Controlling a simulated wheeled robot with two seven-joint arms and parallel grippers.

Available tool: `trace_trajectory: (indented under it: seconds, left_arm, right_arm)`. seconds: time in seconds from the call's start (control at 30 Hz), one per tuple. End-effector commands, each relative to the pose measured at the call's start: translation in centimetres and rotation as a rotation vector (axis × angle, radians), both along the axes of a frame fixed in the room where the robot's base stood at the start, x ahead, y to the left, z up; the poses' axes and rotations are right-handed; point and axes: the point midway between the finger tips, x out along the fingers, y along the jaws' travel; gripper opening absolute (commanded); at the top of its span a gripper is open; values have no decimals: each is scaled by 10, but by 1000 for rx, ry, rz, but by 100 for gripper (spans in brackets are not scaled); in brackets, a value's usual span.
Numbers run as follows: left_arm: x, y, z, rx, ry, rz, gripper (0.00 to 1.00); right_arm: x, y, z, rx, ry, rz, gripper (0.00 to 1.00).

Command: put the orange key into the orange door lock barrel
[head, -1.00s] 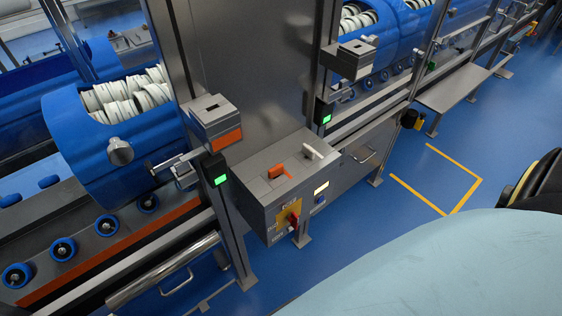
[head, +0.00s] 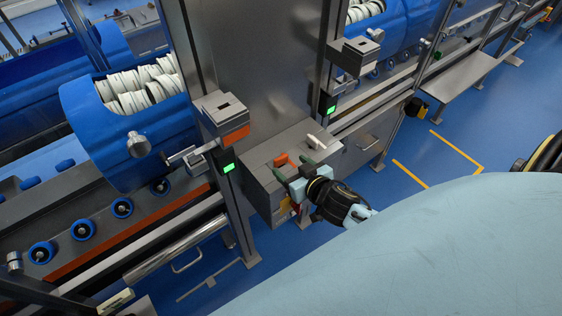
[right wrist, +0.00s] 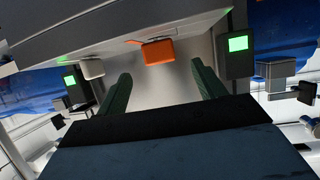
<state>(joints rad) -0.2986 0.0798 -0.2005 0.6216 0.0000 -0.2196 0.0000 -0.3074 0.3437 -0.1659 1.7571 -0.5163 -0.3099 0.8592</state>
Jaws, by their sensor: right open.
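The orange key (head: 282,160) stands on top of the grey control box (head: 258,170); its orange head shows in the right wrist view (right wrist: 158,51). The orange door lock barrel (head: 236,135) is a grey block with an orange band and a dark slot in its top, on a post left of the box. My right gripper (head: 293,168) is open, its green fingers at the box just in front of the key. In the right wrist view its fingers (right wrist: 162,88) lie either side of the key's head, apart from it. My left gripper is not in view.
A white key (head: 316,140) stands on the box right of the orange one. Another slotted grey block (head: 355,54) is on the farther post. Green-lit units (head: 228,167) sit on the posts. A blue tub (head: 135,145) with white discs is at left. Blue floor is open at right.

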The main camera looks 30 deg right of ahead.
Motion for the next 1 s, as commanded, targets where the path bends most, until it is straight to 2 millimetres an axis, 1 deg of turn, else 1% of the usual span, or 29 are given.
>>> trace_trajectory:
  seconds: [0.03, 0.13, 0.37, 0.47, 0.6, 0.7, 0.83, 1.0]
  left_arm:
    - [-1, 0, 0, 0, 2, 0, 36]
    - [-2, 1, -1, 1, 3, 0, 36]
    - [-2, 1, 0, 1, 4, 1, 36]
    - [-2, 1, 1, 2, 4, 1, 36]
    - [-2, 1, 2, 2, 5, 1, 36]
    - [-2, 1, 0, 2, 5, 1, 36]
    - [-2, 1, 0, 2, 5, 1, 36]
    - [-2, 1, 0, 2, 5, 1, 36]
  right_arm:
    - [9, 0, -2, -2, -1, 1, 69]
    - [21, 0, -8, -1, -1, 0, 69]
    - [33, 0, -14, -2, 1, 1, 69]
    - [43, -1, -16, -1, 0, 0, 69]
    - [60, -2, -23, -2, 1, 0, 69]
    - [71, -1, -29, 0, 0, 1, 69]
    - [77, -2, -32, -1, 1, 1, 69]
    - [78, -2, -32, -1, 1, 1, 69]
